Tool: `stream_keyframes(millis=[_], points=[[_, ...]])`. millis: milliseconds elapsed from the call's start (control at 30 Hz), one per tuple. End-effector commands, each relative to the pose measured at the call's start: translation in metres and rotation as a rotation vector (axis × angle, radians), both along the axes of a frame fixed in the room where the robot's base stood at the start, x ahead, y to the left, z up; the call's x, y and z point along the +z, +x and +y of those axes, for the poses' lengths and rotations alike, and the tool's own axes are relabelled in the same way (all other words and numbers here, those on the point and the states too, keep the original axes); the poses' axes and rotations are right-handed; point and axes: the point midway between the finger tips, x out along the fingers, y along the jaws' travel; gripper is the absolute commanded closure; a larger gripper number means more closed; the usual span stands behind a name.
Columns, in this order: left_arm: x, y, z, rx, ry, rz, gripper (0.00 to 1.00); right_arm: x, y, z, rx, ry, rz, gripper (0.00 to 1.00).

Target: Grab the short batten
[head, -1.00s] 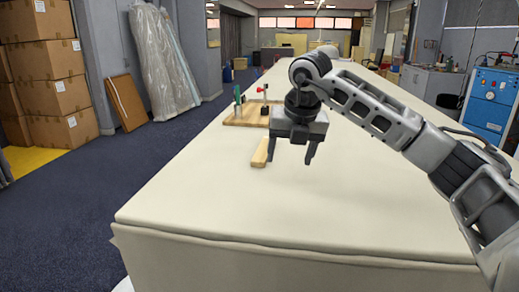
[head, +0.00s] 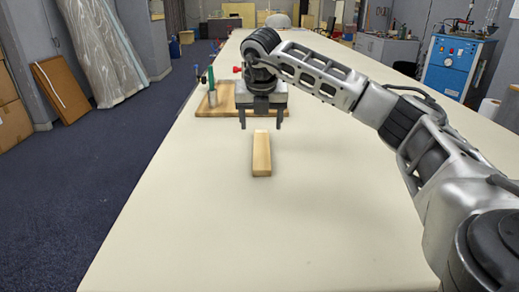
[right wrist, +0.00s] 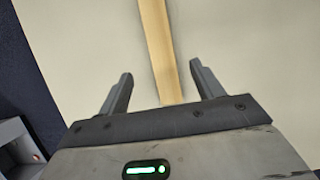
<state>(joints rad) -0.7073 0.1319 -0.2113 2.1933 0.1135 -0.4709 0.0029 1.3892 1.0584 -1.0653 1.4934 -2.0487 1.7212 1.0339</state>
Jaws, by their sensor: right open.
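The short batten (head: 261,155) is a light wooden bar lying on the cream cloth table, pointing away from me in the head view. My right gripper (head: 262,124) is open, its two fingers pointing down above the table near the batten's far end. In the right wrist view the batten (right wrist: 157,45) runs between the lines of the open fingers, its near end close to the gripper's palm edge. Nothing is held. I cannot tell the exact height of the fingers above the batten. My left gripper is not in view.
A wooden board (head: 215,106) with a green-handled tool (head: 211,85) and a red-knobbed part stands behind the gripper, partly hidden by it. The cloth table (head: 250,235) is clear in front of the batten and on both sides. A blue cabinet (head: 455,68) stands beyond at the right.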

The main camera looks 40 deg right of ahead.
Motion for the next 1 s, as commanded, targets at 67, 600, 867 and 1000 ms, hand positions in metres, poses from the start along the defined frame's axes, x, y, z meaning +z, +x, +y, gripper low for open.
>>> stream_keyframes(millis=[67,600,867,1000], points=[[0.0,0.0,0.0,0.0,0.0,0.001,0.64,-0.015,0.004,-0.004,-0.001,0.001,0.003,0.34],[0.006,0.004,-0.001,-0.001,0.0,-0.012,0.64,-0.071,0.02,-0.022,0.0,0.001,0.002,0.34],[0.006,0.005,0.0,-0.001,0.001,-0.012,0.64,-0.086,0.025,-0.027,0.001,0.0,0.0,0.34],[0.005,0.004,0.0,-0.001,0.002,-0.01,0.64,-0.085,0.025,-0.026,0.001,0.0,0.0,0.34]])
